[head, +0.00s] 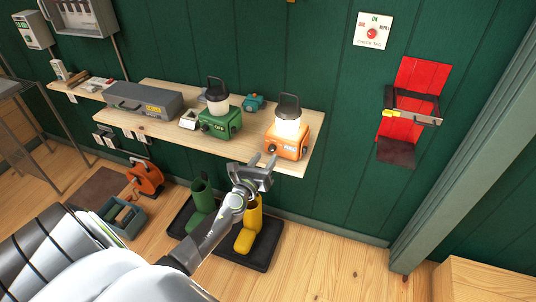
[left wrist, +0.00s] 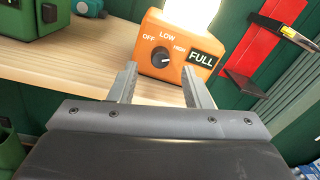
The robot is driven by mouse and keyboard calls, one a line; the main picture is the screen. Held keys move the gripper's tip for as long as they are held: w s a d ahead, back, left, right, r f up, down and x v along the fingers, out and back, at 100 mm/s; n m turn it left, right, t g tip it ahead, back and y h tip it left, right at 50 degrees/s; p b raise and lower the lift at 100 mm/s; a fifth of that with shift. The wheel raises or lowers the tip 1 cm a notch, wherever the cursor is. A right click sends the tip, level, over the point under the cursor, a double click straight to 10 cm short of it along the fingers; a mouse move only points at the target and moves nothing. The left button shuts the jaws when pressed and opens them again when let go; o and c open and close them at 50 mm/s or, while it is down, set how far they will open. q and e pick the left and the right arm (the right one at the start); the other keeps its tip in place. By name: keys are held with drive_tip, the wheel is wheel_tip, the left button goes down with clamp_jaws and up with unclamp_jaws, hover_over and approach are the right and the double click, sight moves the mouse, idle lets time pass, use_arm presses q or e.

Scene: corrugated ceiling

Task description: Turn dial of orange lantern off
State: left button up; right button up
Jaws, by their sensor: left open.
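The orange lantern (head: 288,139) stands on the wooden shelf near its right end, and its lamp glows. In the left wrist view the lantern (left wrist: 203,62) shows its front with a black dial (left wrist: 161,56). The labels OFF, LOW and HIGH curve around the dial, and a FULL plate sits at the right. The dial's white mark seems to point toward HIGH. My left gripper (head: 262,160) is open and empty, just in front of the lantern's face. In the left wrist view its two fingers (left wrist: 160,85) stand apart, below and either side of the dial. My right gripper is not in view.
The wooden shelf (head: 160,128) also holds a green lantern (head: 219,122) and a grey toolbox (head: 144,103) to the left. Green and yellow boots stand in a black tray (head: 262,262) below. A red wall holder (head: 415,75) hangs at the right.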

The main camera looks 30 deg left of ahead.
sight(271, 150)
use_arm(q)
drive_tip(key=shift+w+a, duration=0.15)
drive_tip(key=shift+w, duration=0.6)
drive_tip(key=shift+w+a, duration=0.1)
drive_tip(key=shift+w, duration=0.65)
clamp_jaws()
